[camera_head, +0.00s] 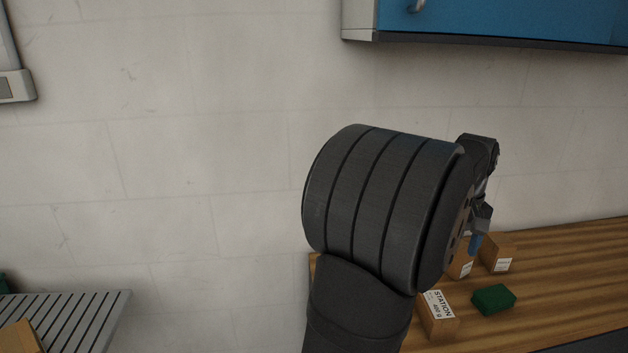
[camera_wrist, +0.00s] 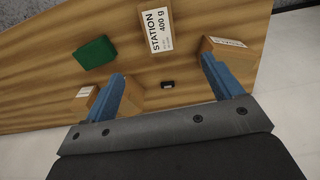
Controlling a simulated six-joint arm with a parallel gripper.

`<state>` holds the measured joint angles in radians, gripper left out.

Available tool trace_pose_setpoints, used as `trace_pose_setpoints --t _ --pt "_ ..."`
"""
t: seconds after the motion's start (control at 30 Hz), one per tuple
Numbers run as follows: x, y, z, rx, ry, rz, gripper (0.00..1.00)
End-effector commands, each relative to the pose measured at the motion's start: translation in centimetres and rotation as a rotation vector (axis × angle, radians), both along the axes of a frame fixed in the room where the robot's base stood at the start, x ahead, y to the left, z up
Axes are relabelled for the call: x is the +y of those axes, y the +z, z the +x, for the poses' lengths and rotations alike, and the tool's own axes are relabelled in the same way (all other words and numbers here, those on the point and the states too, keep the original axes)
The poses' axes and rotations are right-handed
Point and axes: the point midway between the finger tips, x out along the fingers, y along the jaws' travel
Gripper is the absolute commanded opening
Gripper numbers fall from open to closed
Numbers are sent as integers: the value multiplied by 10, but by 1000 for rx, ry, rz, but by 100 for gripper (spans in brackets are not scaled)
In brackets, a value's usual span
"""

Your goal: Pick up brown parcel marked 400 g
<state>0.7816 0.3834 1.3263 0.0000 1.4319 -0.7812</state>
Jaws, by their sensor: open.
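The brown parcel marked 400 g (camera_head: 441,326) lies on the wooden bench in the head view, partly behind my arm, its white "STATION 400 g" label showing. In the wrist view the parcel (camera_wrist: 158,31) is at the top middle, ahead of and between the lines of the two fingers, apart from them. My gripper (camera_wrist: 165,88) is open, its two blue fingers wide apart with nothing held between them. In the head view my wrist hides most of the gripper; a bit of blue finger (camera_head: 476,242) shows.
The wooden bench (camera_wrist: 40,60) also bears a green block (camera_wrist: 95,53), a brown box by the right finger (camera_wrist: 232,55), one by the left finger (camera_wrist: 130,99) and another at left (camera_wrist: 86,94). A blue cabinet (camera_head: 500,20) hangs above.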

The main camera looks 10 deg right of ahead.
Motion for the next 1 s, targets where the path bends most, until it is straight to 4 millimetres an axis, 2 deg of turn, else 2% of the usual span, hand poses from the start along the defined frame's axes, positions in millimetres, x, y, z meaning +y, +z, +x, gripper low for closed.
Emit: trace_pose_setpoints --t 0.17,0.47,0.8,1.0 --pt "0 0 0 0 -1 0 85" --pt "-7 -29 4 2 -64 2 85" --pt "-7 -102 3 3 -63 3 85" --pt "-7 -132 3 2 -63 2 85"
